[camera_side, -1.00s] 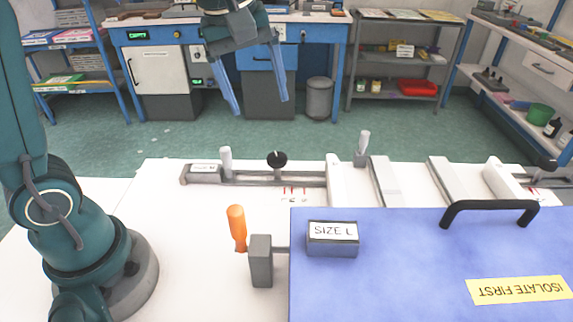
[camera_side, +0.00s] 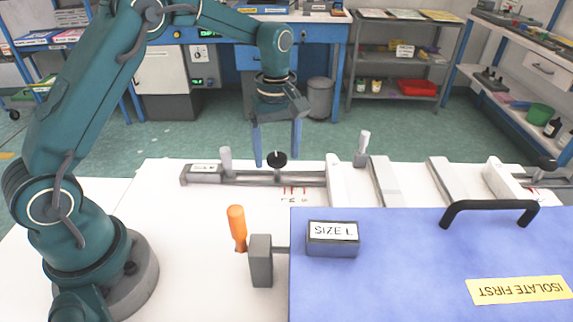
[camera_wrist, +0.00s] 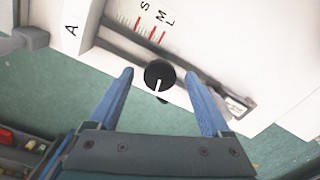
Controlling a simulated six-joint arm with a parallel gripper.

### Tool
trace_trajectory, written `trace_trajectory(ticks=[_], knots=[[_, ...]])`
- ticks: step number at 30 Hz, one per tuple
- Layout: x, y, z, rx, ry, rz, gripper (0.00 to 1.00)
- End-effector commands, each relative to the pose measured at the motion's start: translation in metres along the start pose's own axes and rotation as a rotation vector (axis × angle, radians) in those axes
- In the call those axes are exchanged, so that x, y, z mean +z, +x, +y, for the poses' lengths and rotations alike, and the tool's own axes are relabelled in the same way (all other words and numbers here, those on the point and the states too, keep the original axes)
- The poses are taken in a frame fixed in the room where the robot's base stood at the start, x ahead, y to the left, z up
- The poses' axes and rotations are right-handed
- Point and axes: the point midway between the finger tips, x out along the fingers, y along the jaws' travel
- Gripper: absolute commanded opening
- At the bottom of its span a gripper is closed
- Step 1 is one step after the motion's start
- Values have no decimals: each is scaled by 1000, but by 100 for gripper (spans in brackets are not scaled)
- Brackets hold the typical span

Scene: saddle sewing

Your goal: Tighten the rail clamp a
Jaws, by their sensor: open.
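The rail clamp's black round knob (camera_side: 277,159) stands on a grey rail (camera_side: 290,179) at the far side of the white bench. In the wrist view the knob (camera_wrist: 152,70) shows a white pointer line. The white block (camera_wrist: 72,28) at the rail bears the letter A; it also shows in the side view (camera_side: 335,180). Red marks (camera_wrist: 150,28) with S, M and L lie beside the rail. My gripper (camera_side: 277,156) points down over the knob, open. In the wrist view its blue fingers (camera_wrist: 159,76) lie either side of the knob, with gaps.
A white-topped lever (camera_side: 226,160) stands left of the knob, another (camera_side: 363,147) to the right.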

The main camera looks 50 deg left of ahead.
Motion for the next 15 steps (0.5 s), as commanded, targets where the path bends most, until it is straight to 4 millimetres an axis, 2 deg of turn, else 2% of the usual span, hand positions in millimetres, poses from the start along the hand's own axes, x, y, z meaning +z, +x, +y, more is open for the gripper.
trace_trajectory(ticks=[9, 11, 15], knots=[[0, 4, 0, 1, 1, 1, 82], [0, 4, 0, 1, 1, 1, 63], [0, 4, 0, 1, 1, 1, 9]])
